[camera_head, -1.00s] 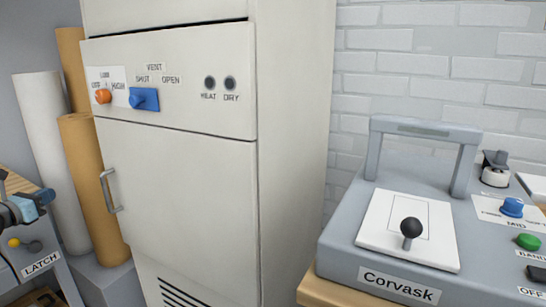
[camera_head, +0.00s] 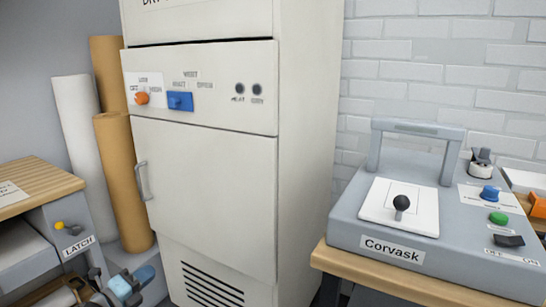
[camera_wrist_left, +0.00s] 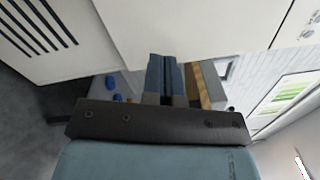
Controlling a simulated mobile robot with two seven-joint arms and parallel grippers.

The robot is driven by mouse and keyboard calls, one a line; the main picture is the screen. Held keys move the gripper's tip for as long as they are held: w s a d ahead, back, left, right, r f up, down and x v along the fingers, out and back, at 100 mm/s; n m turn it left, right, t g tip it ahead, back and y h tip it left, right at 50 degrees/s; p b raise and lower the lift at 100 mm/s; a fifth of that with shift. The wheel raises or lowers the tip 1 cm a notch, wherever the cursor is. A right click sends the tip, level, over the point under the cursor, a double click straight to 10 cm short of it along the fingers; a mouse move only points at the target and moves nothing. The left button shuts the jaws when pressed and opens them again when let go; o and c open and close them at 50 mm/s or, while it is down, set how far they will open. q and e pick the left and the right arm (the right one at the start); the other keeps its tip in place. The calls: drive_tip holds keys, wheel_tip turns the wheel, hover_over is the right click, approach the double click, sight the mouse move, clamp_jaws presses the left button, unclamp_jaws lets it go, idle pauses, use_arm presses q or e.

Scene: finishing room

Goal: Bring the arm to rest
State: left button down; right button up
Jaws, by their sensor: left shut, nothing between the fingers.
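My left gripper (camera_head: 132,284) is low at the left in the head view, to the right of the box labelled LATCH and in front of the tall white cabinet's left side. In the left wrist view its blue fingers (camera_wrist_left: 165,78) are together with nothing between them. Most of my left arm is cut off by the bottom edge of the head view. My right gripper is not in view.
The cabinet (camera_head: 205,190) stands in the middle, its door closed. Tall rolls (camera_head: 118,165) stand behind. The grey Corvask machine (camera_head: 345,225) sits on a wooden table at right.

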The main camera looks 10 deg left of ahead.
use_arm(q)
drive_tip(key=s+d+r+n+h+p, duration=0.1)
drive_tip(key=s+d+n, duration=0.55)
drive_tip(key=d, duration=0.45)
drive_tip(key=s+d+r+n+h+p, duration=0.1)
drive_tip(key=s+d+r+n, duration=0.1)
drive_tip(key=s+d+n, duration=0.7)
drive_tip(key=s+d+r+n+h+p, duration=0.1)
drive_tip(key=s+d+r+n, duration=0.75)
drive_tip(key=d+r, duration=0.25)
use_arm(e)
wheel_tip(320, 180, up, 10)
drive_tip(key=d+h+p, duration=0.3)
drive_tip(key=p, duration=1.6)
use_arm(q)
drive_tip(key=s+a+r+g+y+p, duration=0.4)
drive_tip(key=a+p, duration=0.4)
drive_tip(key=p, duration=1.1)
drive_tip(key=shift+r+m+g+y, duration=0.3)
drive_tip(key=shift+r+g+y, duration=0.55)
drive_tip(key=shift+g+y, duration=0.2)
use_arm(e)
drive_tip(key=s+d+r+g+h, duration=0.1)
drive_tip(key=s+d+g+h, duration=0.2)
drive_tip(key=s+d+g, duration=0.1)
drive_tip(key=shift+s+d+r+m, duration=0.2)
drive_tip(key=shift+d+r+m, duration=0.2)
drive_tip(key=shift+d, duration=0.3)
